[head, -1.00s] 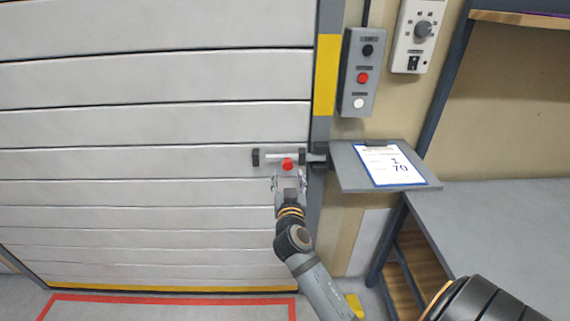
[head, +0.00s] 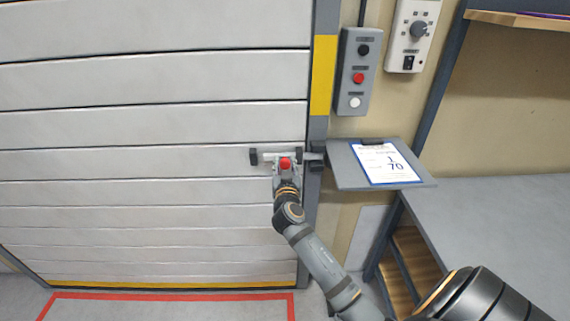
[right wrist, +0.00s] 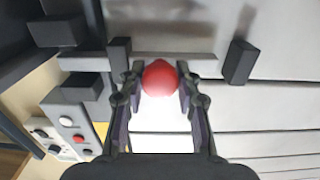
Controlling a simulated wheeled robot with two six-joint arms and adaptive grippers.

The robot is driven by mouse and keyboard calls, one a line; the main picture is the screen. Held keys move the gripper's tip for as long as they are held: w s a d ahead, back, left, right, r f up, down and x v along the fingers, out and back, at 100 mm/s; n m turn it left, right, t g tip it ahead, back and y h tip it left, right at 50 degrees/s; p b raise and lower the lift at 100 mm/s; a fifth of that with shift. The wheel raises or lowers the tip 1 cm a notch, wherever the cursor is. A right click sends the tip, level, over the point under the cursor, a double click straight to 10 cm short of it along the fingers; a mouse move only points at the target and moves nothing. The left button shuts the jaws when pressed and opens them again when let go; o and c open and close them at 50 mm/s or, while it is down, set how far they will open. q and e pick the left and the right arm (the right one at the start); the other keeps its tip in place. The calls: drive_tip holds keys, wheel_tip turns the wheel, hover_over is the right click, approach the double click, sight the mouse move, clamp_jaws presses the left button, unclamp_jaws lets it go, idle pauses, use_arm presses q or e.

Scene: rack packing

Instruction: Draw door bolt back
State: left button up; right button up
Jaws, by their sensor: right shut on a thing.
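The door bolt (head: 266,157) is a light metal bar held by dark brackets on the grey slatted door (head: 150,120). Its red knob (head: 285,163) sits near the right bracket. The bar's right end reaches toward the dark keeper (head: 318,155) on the door frame; whether it sits inside is too small to tell. My right gripper (head: 285,168) is at the knob from below. In the right wrist view the red knob (right wrist: 160,78) lies between the two fingers, which are shut on it. The bar (right wrist: 150,62) shows behind it. My left gripper is not in view.
A small shelf with a clipboard (head: 387,164) juts out just right of the keeper. A grey button box (head: 357,72) and a white switch panel (head: 412,35) hang above it. A grey table (head: 490,225) stands at the right. The door face left of the bolt is clear.

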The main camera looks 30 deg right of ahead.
clamp_jaws()
